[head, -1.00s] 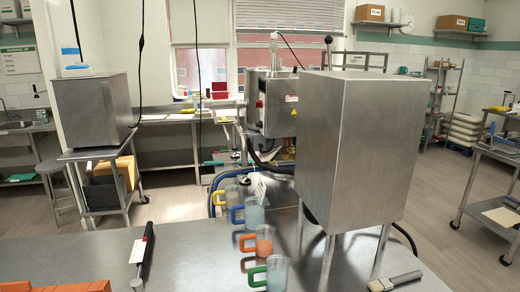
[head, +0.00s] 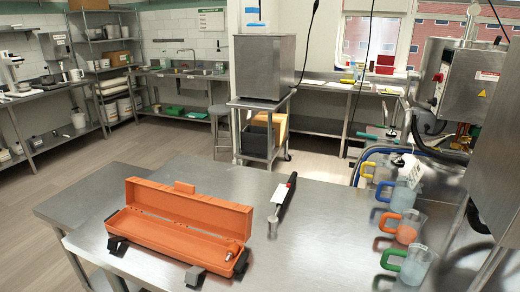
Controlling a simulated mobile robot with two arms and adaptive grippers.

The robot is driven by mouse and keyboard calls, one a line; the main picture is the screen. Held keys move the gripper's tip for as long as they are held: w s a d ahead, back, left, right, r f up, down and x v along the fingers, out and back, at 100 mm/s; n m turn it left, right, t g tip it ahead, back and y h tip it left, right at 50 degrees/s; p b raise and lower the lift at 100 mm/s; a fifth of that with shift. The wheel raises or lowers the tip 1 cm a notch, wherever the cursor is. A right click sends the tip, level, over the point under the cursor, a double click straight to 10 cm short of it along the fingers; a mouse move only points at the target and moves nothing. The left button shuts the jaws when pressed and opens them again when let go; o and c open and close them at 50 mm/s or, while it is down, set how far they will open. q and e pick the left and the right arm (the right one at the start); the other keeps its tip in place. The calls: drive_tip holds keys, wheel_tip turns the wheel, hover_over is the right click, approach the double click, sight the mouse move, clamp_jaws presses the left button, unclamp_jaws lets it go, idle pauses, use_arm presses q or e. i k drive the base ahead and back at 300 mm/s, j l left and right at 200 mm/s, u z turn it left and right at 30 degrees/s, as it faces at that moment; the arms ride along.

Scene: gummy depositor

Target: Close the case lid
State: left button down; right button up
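An orange case (head: 165,238) lies on the steel table in the lower left of the head view. Its lid (head: 190,205) stands raised along the back edge, so the case is open. A small orange tab (head: 184,187) shows at the lid's top edge. The tray inside looks mostly empty, with a small orange and silver piece (head: 232,250) at its right end. Neither of my grippers is in view.
Several measuring cups with coloured handles (head: 408,228) line the table's right side.

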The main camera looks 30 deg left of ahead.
sight(180, 204)
drive_tip(key=u, duration=1.7)
